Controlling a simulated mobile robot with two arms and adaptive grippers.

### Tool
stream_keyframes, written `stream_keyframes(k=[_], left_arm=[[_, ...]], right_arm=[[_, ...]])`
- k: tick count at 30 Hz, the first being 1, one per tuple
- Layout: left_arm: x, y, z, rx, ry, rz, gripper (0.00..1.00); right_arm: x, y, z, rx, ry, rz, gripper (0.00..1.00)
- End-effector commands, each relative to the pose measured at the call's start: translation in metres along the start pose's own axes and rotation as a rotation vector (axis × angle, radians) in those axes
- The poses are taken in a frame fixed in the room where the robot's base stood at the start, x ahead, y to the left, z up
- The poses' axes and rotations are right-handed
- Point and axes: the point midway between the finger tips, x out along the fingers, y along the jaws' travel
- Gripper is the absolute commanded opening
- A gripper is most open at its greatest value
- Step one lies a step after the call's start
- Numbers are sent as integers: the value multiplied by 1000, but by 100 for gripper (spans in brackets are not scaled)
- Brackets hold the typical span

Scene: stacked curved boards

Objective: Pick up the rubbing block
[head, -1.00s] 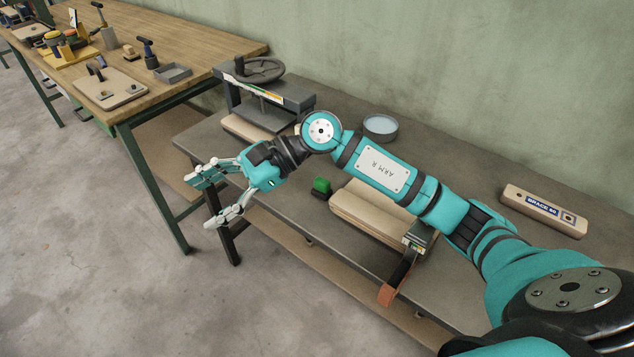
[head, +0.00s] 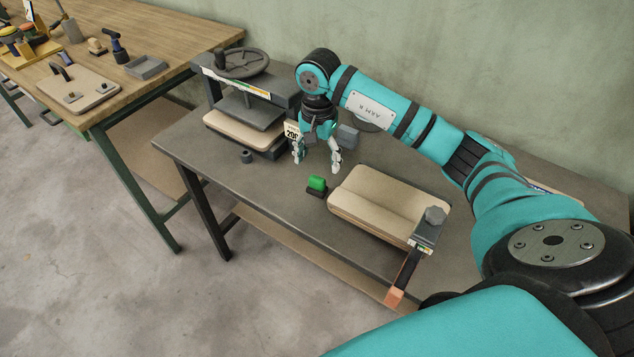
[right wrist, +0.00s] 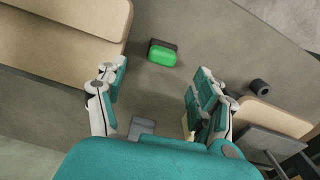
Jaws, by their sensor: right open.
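A small block with a green top and a dark base, which looks like the rubbing block (head: 317,183), lies on the grey bench. It also shows in the right wrist view (right wrist: 162,56), ahead of the fingers. My right gripper (head: 317,164) points down, open and empty, above the bench just behind the green block. In the right wrist view its fingers (right wrist: 157,88) are spread wide, with bare bench between them. The block is not between the fingertips. My left gripper is not in view.
Stacked curved boards (head: 385,200) with a clamp (head: 432,225) lie right of the block. A press (head: 250,100) stands to the left, with a small dark cylinder (head: 246,156) before it. A grey block (head: 348,136) sits behind my gripper.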

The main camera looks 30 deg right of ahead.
Motion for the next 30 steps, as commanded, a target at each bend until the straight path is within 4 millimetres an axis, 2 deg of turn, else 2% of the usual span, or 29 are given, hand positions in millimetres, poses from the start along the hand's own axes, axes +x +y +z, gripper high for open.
stream_keyframes(k=[2, 5, 10, 14, 19, 27, 30], left_arm=[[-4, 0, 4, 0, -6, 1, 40], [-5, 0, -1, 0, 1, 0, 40], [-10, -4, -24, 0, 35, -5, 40], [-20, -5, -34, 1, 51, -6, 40], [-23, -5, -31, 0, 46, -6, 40], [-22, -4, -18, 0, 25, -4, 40], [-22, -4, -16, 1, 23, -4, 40]], right_arm=[[11, 0, 1, 1, -3, 1, 69], [21, 0, 0, 0, -2, 0, 69], [31, -1, 1, 1, -4, 0, 69], [50, -2, 1, 2, -6, 2, 69], [72, -3, 0, 1, -4, 0, 69], [76, -3, -1, 0, 0, -3, 69], [76, -3, -1, 0, 0, -2, 57]])
